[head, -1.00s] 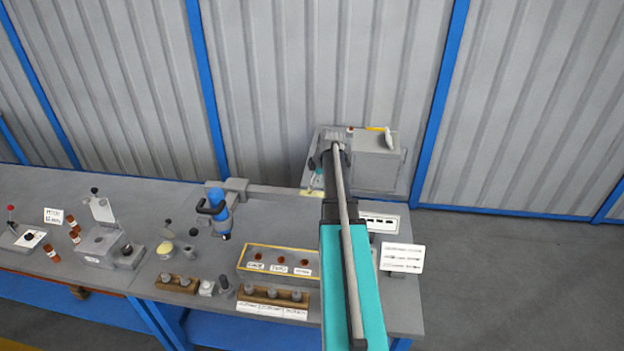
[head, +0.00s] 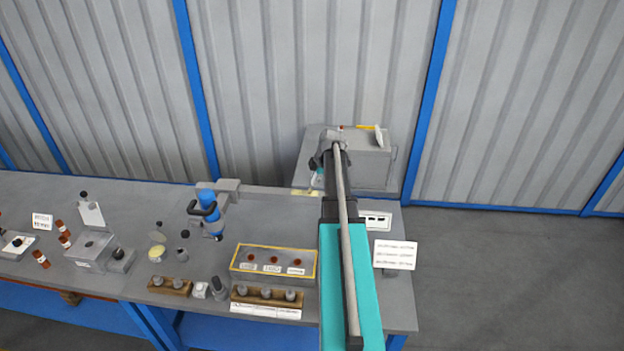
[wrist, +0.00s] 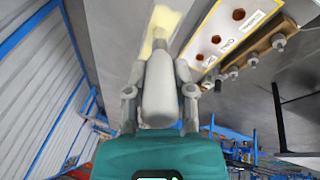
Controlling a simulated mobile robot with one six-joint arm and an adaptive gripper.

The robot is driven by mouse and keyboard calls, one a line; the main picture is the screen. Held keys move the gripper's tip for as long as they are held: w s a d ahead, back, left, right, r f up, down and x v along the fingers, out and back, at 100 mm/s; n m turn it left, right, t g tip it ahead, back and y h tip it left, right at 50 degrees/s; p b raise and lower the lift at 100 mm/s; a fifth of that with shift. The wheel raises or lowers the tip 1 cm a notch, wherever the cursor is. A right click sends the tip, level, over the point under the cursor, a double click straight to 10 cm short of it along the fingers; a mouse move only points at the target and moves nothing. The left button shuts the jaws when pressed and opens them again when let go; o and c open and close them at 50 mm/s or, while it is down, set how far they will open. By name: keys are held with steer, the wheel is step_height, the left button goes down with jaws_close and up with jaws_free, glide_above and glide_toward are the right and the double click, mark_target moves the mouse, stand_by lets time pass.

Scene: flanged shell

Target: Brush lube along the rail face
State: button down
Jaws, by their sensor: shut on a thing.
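My gripper (head: 318,170) is at the back right of the bench, at the right end of a long grey rail (head: 265,190). In the wrist view my gripper (wrist: 159,100) is shut on a brush with a thick pale grey handle (wrist: 158,88). The brush points away from me, toward a pale yellow patch (wrist: 164,18). This patch also shows in the head view (head: 304,192), by the rail's right end. I cannot tell whether the bristles touch it. My arm hides part of the bench.
A grey box (head: 365,165) stands behind my gripper. A blue clamp-like tool (head: 208,213) stands by the rail's left end. A yellow-edged tray (head: 275,275), wooden peg racks (head: 172,291) and a white sign (head: 395,254) occupy the front. Bare bench lies between rail and tray.

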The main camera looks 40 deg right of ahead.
steer(key=shift+s+d, duration=0.1)
stand_by(0.3)
steer(key=shift+s+d+f, duration=0.1)
steer(key=shift+s+d, duration=0.9)
steer(key=shift+s, duration=0.2)
steer(key=shift+w+a, duration=1.05)
steer(key=shift+w, duration=0.25)
steer(key=shift+a, duration=0.1)
steer(key=shift+w+a, duration=1.05)
steer(key=shift+w, duration=0.25)
steer(key=shift+w+a, duration=1.05)
steer(key=shift+w, duration=0.15)
